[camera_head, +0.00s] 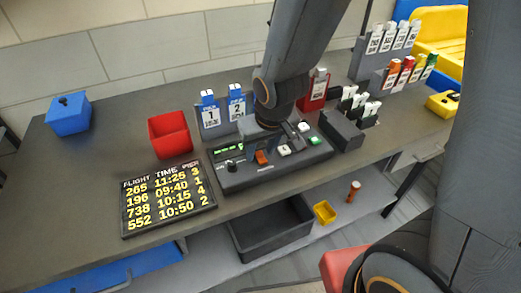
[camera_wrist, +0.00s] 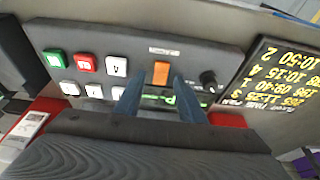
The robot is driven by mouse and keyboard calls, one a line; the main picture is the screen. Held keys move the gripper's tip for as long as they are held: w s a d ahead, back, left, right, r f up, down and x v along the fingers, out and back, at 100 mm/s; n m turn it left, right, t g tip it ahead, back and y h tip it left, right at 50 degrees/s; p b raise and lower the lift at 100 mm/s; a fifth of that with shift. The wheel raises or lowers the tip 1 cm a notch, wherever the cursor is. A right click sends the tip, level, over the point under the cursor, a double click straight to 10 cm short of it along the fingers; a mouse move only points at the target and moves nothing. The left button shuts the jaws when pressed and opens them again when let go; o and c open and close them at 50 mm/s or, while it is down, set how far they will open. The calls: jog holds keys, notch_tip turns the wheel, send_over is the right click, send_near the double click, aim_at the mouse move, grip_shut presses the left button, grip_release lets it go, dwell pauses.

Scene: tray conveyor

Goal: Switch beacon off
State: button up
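The dark control panel (camera_head: 287,170) stands on the table. An orange rocker switch (camera_head: 262,157) is on it; in the wrist view the switch (camera_wrist: 161,73) sits under a small pale label whose text I cannot read. My gripper (camera_wrist: 157,84) is open, with its two blue fingers apart on either side of the switch's line and nothing seen between them. Whether they touch the panel I cannot tell. In the head view my wrist hangs over the panel's back and hides part of it. No separate beacon lamp is identifiable.
A black knob (camera_wrist: 208,79), a green-lit display (camera_wrist: 187,98), a green button (camera_wrist: 54,59), a red button (camera_wrist: 85,62) and several white buttons share the panel. A flight board (camera_head: 168,200) and red bin (camera_head: 170,134) are left of it. Blue-topped tags (camera_head: 209,113) stand behind.

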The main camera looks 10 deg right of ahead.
jog(key=v, duration=0.7)
jog(key=shift+s+r+p, duration=0.15)
jog(key=shift+r+p, duration=0.2)
jog(key=shift+p, duration=0.1)
jog(key=shift+d, duration=0.15)
jog(key=s+d+f+m+g, duration=0.1)
jog(key=s+d, duration=0.1)
jog(key=d, duration=0.3)
jog(key=s+d+f+m+g+h, duration=0.1)
jog(key=s+d+f+m, duration=0.1)
jog(key=d, duration=0.4)
jog(key=shift+s+d+g, duration=0.3)
jog(key=shift+s+g, duration=0.1)
